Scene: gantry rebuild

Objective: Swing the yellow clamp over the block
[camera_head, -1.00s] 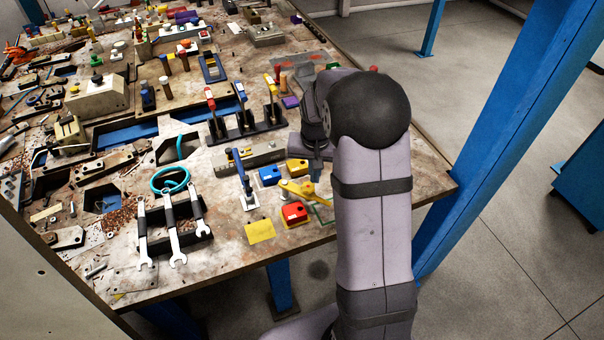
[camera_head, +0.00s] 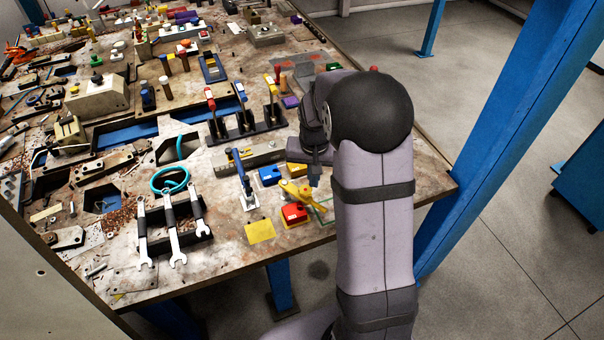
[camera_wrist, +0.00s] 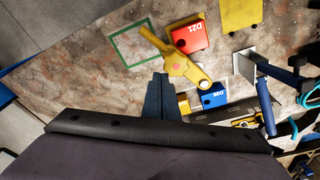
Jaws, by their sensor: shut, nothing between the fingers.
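The yellow clamp (camera_head: 299,189) stands near the front of the bench; it also shows in the wrist view (camera_wrist: 176,66). The red block (camera_head: 293,214), marked D21 in the wrist view (camera_wrist: 190,35), sits beside the clamp. Whether the arm overlaps its edge is unclear. My gripper (camera_head: 314,180) is shut and empty. In the wrist view its fingertips (camera_wrist: 158,78) are close to the clamp hub, on the side away from the red block; contact is unclear.
A blue block (camera_head: 269,175), marked D22, and a yellow block (camera_head: 297,167) sit behind the clamp. The green square outline (camera_wrist: 120,52) is empty. A blue-handled toggle clamp (camera_head: 243,180) and a yellow plate (camera_head: 260,231) stand to the left. The bench's front edge is close.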

